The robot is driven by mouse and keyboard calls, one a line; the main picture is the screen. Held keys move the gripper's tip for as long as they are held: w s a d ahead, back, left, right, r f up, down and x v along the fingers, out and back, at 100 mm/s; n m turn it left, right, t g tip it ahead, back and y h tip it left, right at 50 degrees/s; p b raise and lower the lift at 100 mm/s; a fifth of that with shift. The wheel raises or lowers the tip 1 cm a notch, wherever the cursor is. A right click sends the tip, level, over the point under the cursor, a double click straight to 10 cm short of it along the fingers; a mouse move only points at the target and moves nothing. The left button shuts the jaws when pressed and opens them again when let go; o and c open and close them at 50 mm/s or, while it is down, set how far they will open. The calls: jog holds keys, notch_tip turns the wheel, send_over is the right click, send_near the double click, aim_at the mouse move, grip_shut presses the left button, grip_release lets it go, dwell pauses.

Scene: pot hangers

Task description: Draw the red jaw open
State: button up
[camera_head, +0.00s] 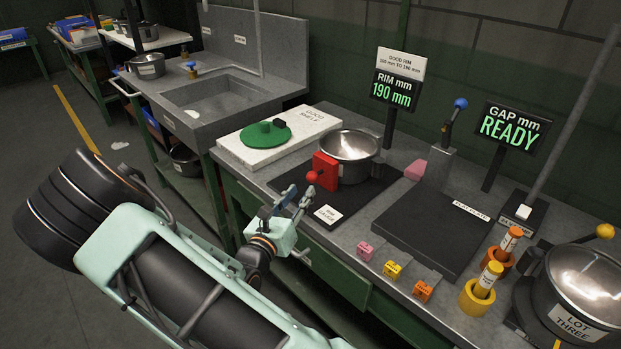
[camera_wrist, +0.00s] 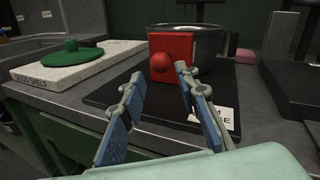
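The red jaw (camera_head: 325,172) is an upright red block with a round red knob (camera_head: 312,177) on its front. It stands on the black rim gauge base (camera_head: 362,190), against the near side of a steel pot (camera_head: 348,146); I cannot tell whether it touches the pot. In the wrist view the red jaw (camera_wrist: 171,58) is straight ahead, partly in front of the pot (camera_wrist: 205,40). My gripper (camera_head: 298,192) is just short of the knob, at the bench's front edge. Its blue-padded fingers (camera_wrist: 157,80) are apart with nothing between them.
A display (camera_head: 396,91) reads "RIM mm 190 mm"; another (camera_head: 511,127) reads "GAP mm READY". Left of the gauge is a white good shelf (camera_head: 236,138) with a green lid (camera_head: 264,134). Right are a dark flat plate (camera_head: 432,232), coloured blocks (camera_head: 393,269) and a lot three pot (camera_head: 580,288).

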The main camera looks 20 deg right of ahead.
aim_at(310, 180)
jog(key=x, duration=0.8)
jog(key=shift+w, duration=0.15)
grip_shut()
